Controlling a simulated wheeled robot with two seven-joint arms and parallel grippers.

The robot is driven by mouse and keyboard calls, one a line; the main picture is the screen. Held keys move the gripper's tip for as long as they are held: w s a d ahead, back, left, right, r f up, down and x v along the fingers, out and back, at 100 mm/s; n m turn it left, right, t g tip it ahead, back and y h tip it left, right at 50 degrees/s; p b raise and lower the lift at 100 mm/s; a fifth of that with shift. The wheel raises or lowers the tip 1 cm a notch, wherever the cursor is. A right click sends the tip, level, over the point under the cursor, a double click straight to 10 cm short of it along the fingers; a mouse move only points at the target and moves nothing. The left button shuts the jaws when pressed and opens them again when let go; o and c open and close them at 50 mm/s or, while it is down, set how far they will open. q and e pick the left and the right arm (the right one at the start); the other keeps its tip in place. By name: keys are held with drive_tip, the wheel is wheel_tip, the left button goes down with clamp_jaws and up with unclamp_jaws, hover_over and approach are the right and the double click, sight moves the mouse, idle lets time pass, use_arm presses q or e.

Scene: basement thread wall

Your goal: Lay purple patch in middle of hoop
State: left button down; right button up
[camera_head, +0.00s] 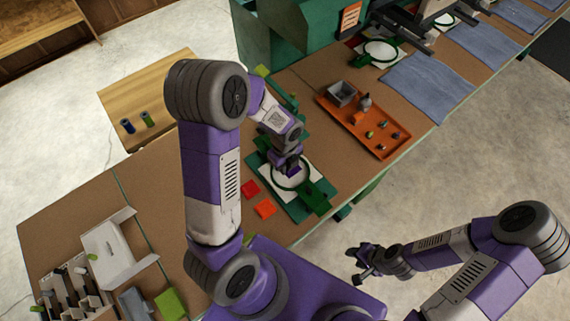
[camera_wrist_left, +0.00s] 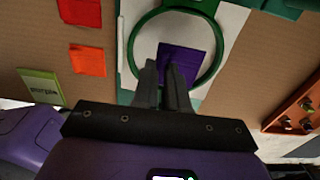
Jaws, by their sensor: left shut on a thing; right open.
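The green hoop (camera_head: 308,176) lies on white fabric on a green board on the table. It also shows in the left wrist view (camera_wrist_left: 218,62). The purple patch (camera_wrist_left: 182,62) is inside the hoop's ring, in its middle part as seen in the left wrist view. My left gripper (camera_head: 290,170) is over the hoop, fingers pointing down. In the left wrist view its fingers (camera_wrist_left: 164,72) are close together at the patch's near edge, shut on it. Whether the patch touches the fabric I cannot tell. My right gripper (camera_head: 362,262) is open and empty, away from the table above the floor.
A red patch (camera_head: 250,188) and an orange patch (camera_head: 265,209) lie left of the hoop. An orange tray (camera_head: 362,137) with small parts stands to the right. A green machine (camera_head: 285,35) stands behind.

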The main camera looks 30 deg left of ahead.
use_arm(q)
drive_tip(key=shift+f, duration=0.1)
idle(0.4)
drive_tip(key=shift+f+b, duration=1.4)
drive_tip(key=shift+f, duration=0.25)
drive_tip(key=c, duration=1.1)
unclamp_jaws()
drive_tip(key=shift+r, duration=0.1)
wheel_tip(320, 180, up, 7)
drive_tip(key=p, duration=0.6)
